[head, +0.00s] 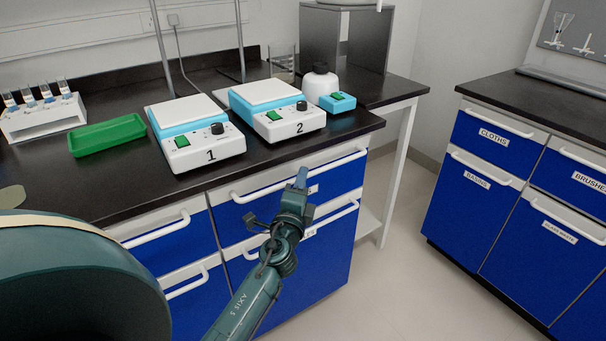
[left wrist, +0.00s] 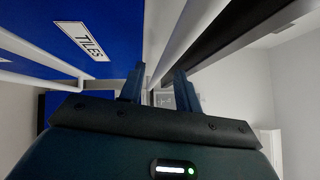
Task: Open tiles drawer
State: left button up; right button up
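The tiles drawer (head: 340,182) is the blue upper right front of the near bench and looks shut. Its white TILES label (left wrist: 82,41) reads clearly in the left wrist view; my gripper mostly covers it in the head view. A long white bar handle (head: 339,163) runs along the drawer's top. My left gripper (head: 279,200) is at the drawer front, just below the handle's middle in the picture. Its two fingers (left wrist: 160,88) are apart, with nothing visibly clamped. I cannot tell whether the handle is between them. My right gripper is out of view.
Below is a blue cabinet with a white handle (head: 340,214). Two numbered hotplates (head: 206,146) (head: 290,122) and a green tray (head: 107,134) stand on the black worktop. Another blue cabinet (head: 479,199) is at right. Grey floor (head: 395,270) lies clear between.

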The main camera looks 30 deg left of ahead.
pick_arm(q)
jog(key=shift+x, duration=1.2)
jog(key=shift+c, duration=0.5)
grip_shut()
